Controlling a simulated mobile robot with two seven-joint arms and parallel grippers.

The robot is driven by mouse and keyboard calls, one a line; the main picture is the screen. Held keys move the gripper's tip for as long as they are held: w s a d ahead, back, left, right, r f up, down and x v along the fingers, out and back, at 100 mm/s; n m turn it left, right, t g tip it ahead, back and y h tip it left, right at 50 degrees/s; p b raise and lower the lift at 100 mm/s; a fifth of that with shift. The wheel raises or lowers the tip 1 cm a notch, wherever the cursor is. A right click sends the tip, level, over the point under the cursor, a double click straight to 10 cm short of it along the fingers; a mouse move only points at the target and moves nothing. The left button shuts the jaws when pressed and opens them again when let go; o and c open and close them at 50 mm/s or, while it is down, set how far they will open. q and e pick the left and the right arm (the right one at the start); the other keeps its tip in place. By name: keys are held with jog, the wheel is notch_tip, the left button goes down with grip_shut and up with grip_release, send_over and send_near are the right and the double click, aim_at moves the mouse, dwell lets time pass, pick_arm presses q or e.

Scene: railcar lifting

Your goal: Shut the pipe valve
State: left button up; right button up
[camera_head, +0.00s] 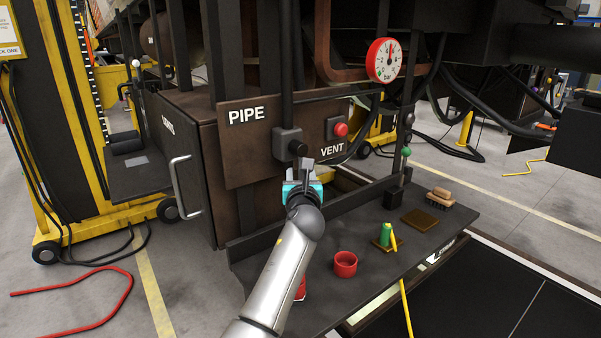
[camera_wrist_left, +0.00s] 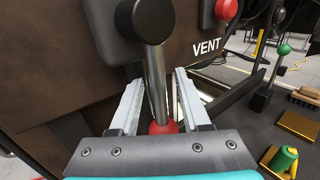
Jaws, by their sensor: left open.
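The pipe valve (camera_head: 287,138) is a dark block on a black vertical pipe, right of the white PIPE lettering on a brown panel. In the left wrist view its round black hub (camera_wrist_left: 145,18) carries a grey metal lever (camera_wrist_left: 156,85) that points down and ends in a red knob (camera_wrist_left: 163,128). My left gripper (camera_head: 304,172) is just below the hub. In the left wrist view its open fingers (camera_wrist_left: 160,100) stand on either side of the lever, with gaps visible. The red knob is partly hidden by the gripper's palm. My right gripper is not in view.
A red VENT button (camera_head: 341,129) sits right of the valve, below a round gauge (camera_head: 384,60). A dark shelf (camera_head: 330,230) below holds a red cup (camera_head: 345,264), a green spool (camera_head: 385,234) and a brush (camera_head: 440,196). A metal door handle (camera_head: 184,187) stands out at left.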

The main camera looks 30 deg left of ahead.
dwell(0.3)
pick_arm(q)
grip_shut()
jog(key=shift+w, duration=0.1)
dwell(1.2)
